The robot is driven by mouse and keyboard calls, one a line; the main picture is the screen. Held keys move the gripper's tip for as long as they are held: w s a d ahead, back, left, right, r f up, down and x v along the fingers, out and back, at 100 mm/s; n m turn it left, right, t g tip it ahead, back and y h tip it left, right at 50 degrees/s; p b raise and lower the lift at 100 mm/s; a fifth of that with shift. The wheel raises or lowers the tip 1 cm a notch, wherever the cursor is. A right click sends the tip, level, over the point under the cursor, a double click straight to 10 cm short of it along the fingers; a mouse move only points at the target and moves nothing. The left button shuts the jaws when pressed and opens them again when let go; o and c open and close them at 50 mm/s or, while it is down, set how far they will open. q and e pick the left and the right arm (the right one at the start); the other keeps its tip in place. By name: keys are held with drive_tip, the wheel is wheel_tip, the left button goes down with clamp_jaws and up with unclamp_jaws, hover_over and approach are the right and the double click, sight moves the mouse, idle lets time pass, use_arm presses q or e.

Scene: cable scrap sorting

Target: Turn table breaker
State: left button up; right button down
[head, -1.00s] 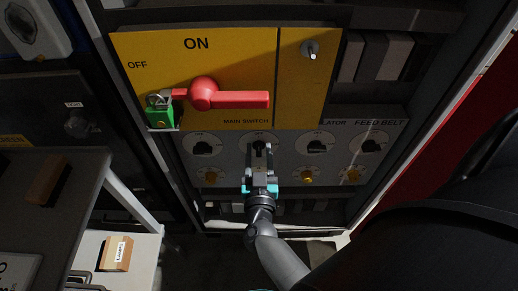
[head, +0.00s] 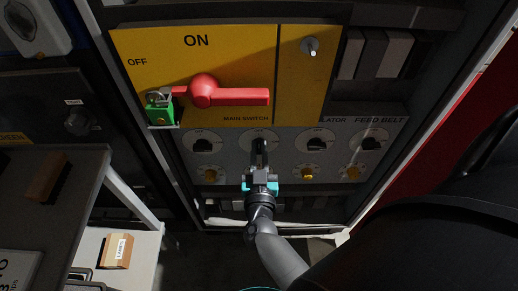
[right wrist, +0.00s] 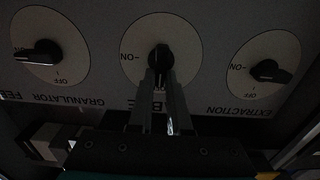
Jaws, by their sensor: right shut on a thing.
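The table breaker is a round pale dial with a black knob (right wrist: 160,57), in the middle of the right wrist view. Its label is partly hidden by my gripper; "BLE" shows. In the head view the dial (head: 259,135) is the second from the left in the lower row. My right gripper (head: 260,152) reaches up to it from below. Its two fingers are shut on the knob, one on either side, and hide part of it. The knob stands upright in the wrist view, its grip in line with the fingers. My left gripper is not in view.
The extraction dial (right wrist: 268,71) and granulator dial (right wrist: 45,52) flank the table dial closely. Above in the head view are a red main switch handle (head: 230,96) and a green padlock (head: 160,112). A bench (head: 70,200) with blocks stands at the left.

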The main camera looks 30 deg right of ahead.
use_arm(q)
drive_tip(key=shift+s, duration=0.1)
use_arm(e)
drive_tip(key=shift+d+r+m+p, duration=0.1)
drive_tip(key=shift+m+p, duration=0.2)
drive_tip(key=shift+m, duration=0.7)
drive_tip(key=m, duration=0.1)
drive_tip(key=m+p, duration=0.1)
drive_tip(key=shift+s+d+m, duration=0.15)
drive_tip(key=shift+d+m, duration=0.05)
drive_tip(key=shift+m, duration=1)
use_arm(q)
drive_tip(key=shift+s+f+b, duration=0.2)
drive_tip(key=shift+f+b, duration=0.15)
drive_tip(key=shift+b, duration=0.3)
use_arm(e)
drive_tip(key=m, duration=0.4)
drive_tip(key=f+m, duration=0.1)
drive_tip(key=m, duration=0.6)
drive_tip(key=shift+s+d+f+m, duration=0.2)
drive_tip(key=shift+d+f+m, duration=0.1)
drive_tip(key=shift+d+m, duration=0.1)
